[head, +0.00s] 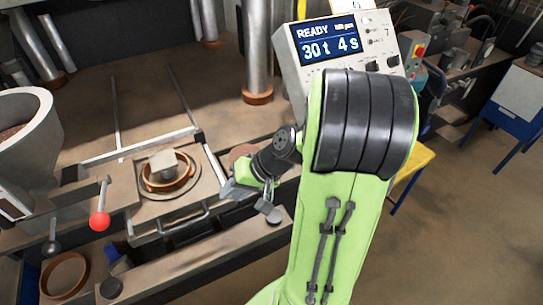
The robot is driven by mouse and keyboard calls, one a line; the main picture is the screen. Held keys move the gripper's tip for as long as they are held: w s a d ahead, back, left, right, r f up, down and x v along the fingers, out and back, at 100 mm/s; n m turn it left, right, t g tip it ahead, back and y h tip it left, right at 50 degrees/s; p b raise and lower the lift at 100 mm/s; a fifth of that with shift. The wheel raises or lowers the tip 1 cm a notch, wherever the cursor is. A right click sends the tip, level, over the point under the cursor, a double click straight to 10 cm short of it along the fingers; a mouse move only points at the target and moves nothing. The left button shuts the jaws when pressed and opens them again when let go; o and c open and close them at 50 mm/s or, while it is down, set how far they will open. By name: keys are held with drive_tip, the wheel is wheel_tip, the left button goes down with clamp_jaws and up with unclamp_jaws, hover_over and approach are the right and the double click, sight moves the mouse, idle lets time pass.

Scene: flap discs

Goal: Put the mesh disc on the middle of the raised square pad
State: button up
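A square plate (203,183) with a round recess sits on the machine bench at left centre. It looks like the raised square pad. A copper-coloured ring (149,184) sits on it, with a grey block (163,165) in the ring's middle.
A red-knobbed lever (99,221) stands left of the plate. A grey funnel (28,140) is at far left. A copper ring (64,276) lies lower left. A display box (335,50) and a vertical pipe (257,50) stand behind. The bench behind the plate is mostly clear.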

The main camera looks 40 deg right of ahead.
drive_tip(key=d+m+t, duration=0.1)
drive_tip(key=d, duration=0.1)
drive_tip(key=d+f+m+t, duration=0.1)
drive_tip(key=d+m, duration=0.1)
drive_tip(key=d, duration=0.1)
drive_tip(key=w+d+m+t, duration=0.1)
drive_tip(key=d+t, duration=0.1)
drive_tip(key=shift+d+f+y, duration=0.3)
drive_tip(key=shift+y, duration=0.1)
drive_tip(key=d+m+t, duration=0.1)
drive_tip(key=d, duration=0.1)
drive_tip(key=s+d+m+t+h, duration=0.1)
drive_tip(key=d+m, duration=0.1)
drive_tip(key=d+m+t, duration=0.1)
drive_tip(key=d+t, duration=0.1)
drive_tip(key=shift+s+d+r+h, duration=0.25)
drive_tip(key=shift+s+d+h, duration=0.05)
drive_tip(key=shift+d+h, duration=0.1)
drive_tip(key=shift+b+x, duration=0.65)
drive_tip(key=shift+x, duration=1.95)
drive_tip(key=shift+a, duration=0.1)
drive_tip(key=c, duration=0.3)
drive_tip(key=shift+c, duration=0.3)
clamp_jaws()
